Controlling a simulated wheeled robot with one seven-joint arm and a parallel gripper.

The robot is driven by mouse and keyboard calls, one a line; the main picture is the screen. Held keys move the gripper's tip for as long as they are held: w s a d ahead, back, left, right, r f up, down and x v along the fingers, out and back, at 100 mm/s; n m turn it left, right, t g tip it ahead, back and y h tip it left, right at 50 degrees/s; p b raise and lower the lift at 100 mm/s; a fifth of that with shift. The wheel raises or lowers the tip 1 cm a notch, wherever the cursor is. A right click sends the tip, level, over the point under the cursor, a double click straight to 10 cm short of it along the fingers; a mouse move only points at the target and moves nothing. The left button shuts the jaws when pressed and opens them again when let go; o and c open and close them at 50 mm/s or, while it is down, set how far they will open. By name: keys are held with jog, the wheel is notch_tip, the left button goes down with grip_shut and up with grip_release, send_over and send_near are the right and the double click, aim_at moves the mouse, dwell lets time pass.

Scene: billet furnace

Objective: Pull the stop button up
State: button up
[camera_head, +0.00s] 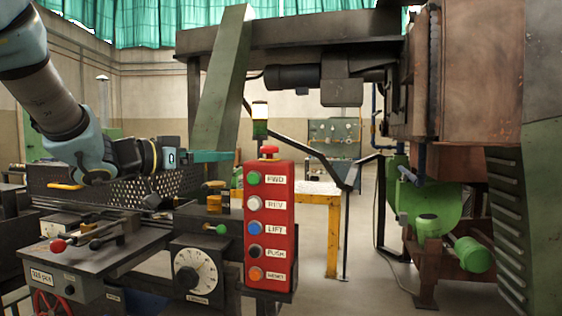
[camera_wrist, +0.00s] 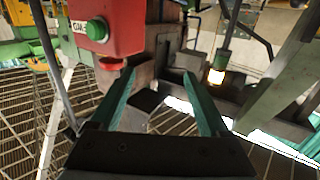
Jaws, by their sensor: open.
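The stop button (camera_head: 268,150) is a red mushroom knob on top of the red control box (camera_head: 283,215). The box carries a column of coloured buttons with labels. My gripper (camera_head: 234,156) has teal fingers and is level with the stop button, a little to its left in the head view, apart from it. In the wrist view my gripper (camera_wrist: 160,73) is open with nothing between its fingers. The control box shows there upside down at the top left, with its green button (camera_wrist: 97,29).
A lit signal lamp (camera_head: 260,118) stands behind the box. A dial (camera_head: 195,274) and levers with a red knob (camera_head: 58,246) lie left of it. A yellow frame (camera_head: 333,235) stands behind. Furnace machinery (camera_head: 465,90) fills the right; floor between is free.

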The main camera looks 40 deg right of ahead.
aim_at(262, 150)
jog(key=s+d+m+g, duration=0.1)
jog(key=s, duration=0.1)
jog(key=s+m+g, duration=0.1)
jog(key=s+g, duration=0.1)
jog(key=s+d+r+m+g, duration=0.1)
jog(key=s+g, duration=0.1)
jog(key=shift+s+d+r, duration=0.1)
jog(key=shift+s+d, duration=0.2)
jog(key=p+x, duration=0.3)
jog(key=x, duration=0.7)
jog(key=shift+w, duration=0.1)
grip_shut()
